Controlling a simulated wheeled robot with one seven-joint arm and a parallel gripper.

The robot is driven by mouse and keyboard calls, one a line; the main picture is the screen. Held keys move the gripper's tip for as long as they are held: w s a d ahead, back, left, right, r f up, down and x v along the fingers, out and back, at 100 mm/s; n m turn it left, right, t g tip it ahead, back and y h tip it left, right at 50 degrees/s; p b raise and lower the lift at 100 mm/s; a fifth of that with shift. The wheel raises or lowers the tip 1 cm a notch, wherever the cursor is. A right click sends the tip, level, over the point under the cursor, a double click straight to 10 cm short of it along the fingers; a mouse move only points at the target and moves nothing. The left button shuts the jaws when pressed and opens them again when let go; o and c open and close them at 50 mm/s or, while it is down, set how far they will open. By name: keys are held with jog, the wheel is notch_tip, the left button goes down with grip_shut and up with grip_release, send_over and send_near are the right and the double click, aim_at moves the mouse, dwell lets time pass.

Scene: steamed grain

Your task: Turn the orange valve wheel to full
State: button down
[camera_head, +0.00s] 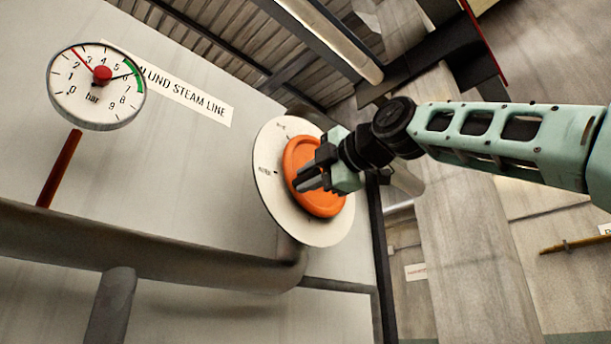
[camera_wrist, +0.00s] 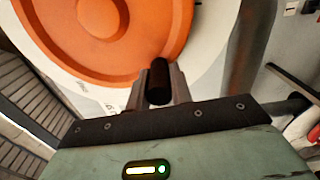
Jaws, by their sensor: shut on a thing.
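The orange valve wheel (camera_head: 322,196) is mounted on a round white dial plate (camera_head: 268,170) with dark markings on the wall panel. My gripper (camera_head: 308,174) is at the wheel's face, its fingers in front of the orange surface. In the wrist view the wheel (camera_wrist: 150,50) fills the upper left, and my gripper (camera_wrist: 160,80) is shut at its lower right rim, by a dark upright handle. The fingers hide part of the wheel and the exact contact. The dial lettering is too small to read fully.
A round pressure gauge (camera_head: 75,105) marked in bar has a red needle, a dark needle and a green band. A sign about a steam line (camera_head: 190,92) is beside it. A thick grey pipe (camera_head: 150,255) runs below the wheel. A pillar (camera_head: 470,250) stands at right.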

jog(key=shift+w+d+f+b, duration=0.25)
jog(key=shift+w+f+b, duration=0.15)
jog(key=shift+f, duration=0.2)
jog(key=c, duration=1.3)
grip_release()
jog(key=shift+w+d, duration=0.1)
jog(key=shift+d, duration=0.05)
jog(key=shift+o, duration=0.2)
jog(key=b+v, duration=0.9)
jog(key=v, duration=0.8)
jog(key=shift+s, duration=0.3)
jog(key=shift+d+r, duration=0.1)
jog(key=shift+r, duration=0.05)
